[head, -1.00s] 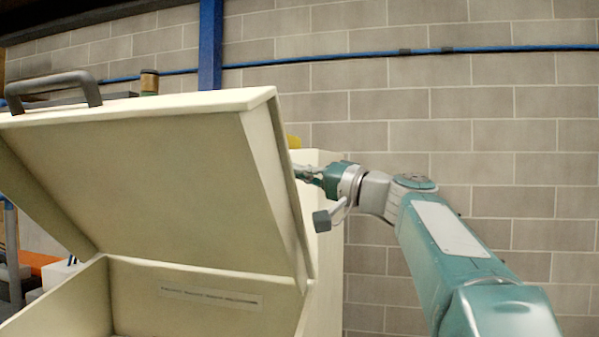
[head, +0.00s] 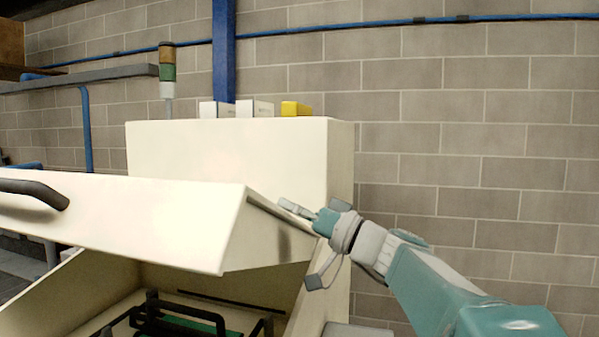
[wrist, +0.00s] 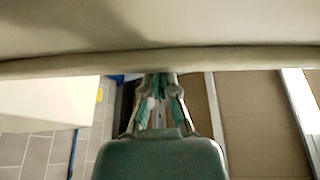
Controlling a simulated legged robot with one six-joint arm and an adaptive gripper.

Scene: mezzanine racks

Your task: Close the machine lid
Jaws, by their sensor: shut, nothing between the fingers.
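The cream machine lid (head: 120,218) is tilted partway down over the open machine body (head: 318,300) in the head view. Its dark handle (head: 36,192) is on the front edge at the left. My gripper (head: 282,204) is shut and empty at the right end of the lid, by its upper right edge. In the wrist view my gripper (wrist: 160,82) points at the lid's edge (wrist: 190,60), which spans the picture; whether the fingertips touch it is hard to tell. Part of the machine's inside is hidden under the lid.
Dark frames with green parts (head: 180,322) lie inside the machine. A tall cream housing (head: 240,150) stands behind the lid, with white boxes and a yellow block (head: 295,108) on top. A signal light (head: 167,72) stands at the back left. A block wall (head: 480,150) is behind.

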